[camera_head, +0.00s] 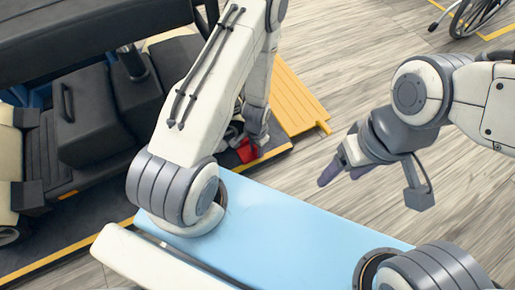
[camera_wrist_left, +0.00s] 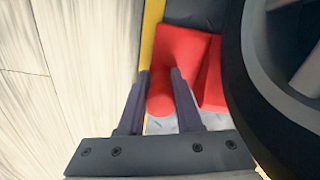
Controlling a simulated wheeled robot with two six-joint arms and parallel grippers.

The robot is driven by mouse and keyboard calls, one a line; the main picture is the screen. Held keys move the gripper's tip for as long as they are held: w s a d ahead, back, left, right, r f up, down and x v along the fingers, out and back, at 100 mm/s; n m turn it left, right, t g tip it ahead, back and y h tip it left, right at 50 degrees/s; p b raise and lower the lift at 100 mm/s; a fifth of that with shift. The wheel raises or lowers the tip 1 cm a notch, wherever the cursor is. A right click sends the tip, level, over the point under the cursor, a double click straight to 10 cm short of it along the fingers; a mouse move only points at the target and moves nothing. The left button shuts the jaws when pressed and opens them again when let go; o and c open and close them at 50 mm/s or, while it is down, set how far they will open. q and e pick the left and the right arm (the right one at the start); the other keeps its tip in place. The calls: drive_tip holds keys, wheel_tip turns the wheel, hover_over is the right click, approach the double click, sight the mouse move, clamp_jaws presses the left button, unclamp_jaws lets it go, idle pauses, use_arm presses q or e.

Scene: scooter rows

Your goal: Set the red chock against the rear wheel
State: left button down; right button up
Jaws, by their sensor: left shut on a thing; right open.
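The red chock (camera_wrist_left: 183,50) shows in the left wrist view beside a dark wheel (camera_wrist_left: 262,125). My left gripper (camera_wrist_left: 160,92) is shut on the chock's rounded red grip. The chock's right red part reaches the tyre's edge in the picture; I cannot tell whether they touch. In the head view the chock (camera_head: 246,151) is a small red patch beneath my left gripper (camera_head: 244,140), low by the platform's yellow edge; my arm hides the wheel there. My right gripper (camera_head: 343,172) is open and empty over the floor.
The dark scooter (camera_head: 95,110) stands on a dark platform with a yellow edge stripe (camera_head: 62,262). A yellow ramp (camera_head: 292,100) lies behind my left arm. A light blue surface (camera_head: 290,230) is in front. A wheelchair wheel (camera_head: 478,15) shows at top right. Wooden floor is clear between.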

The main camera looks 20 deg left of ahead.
use_arm(q)
drive_tip(key=shift+s+a, duration=0.25)
drive_tip(key=shift+s, duration=0.05)
idle(0.5)
drive_tip(key=shift+p, duration=0.5)
drive_tip(key=c, duration=0.5)
unclamp_jaws()
wheel_tip(320, 180, up, 7)
drive_tip(key=p, duration=0.5)
drive_tip(key=shift+r, duration=0.3)
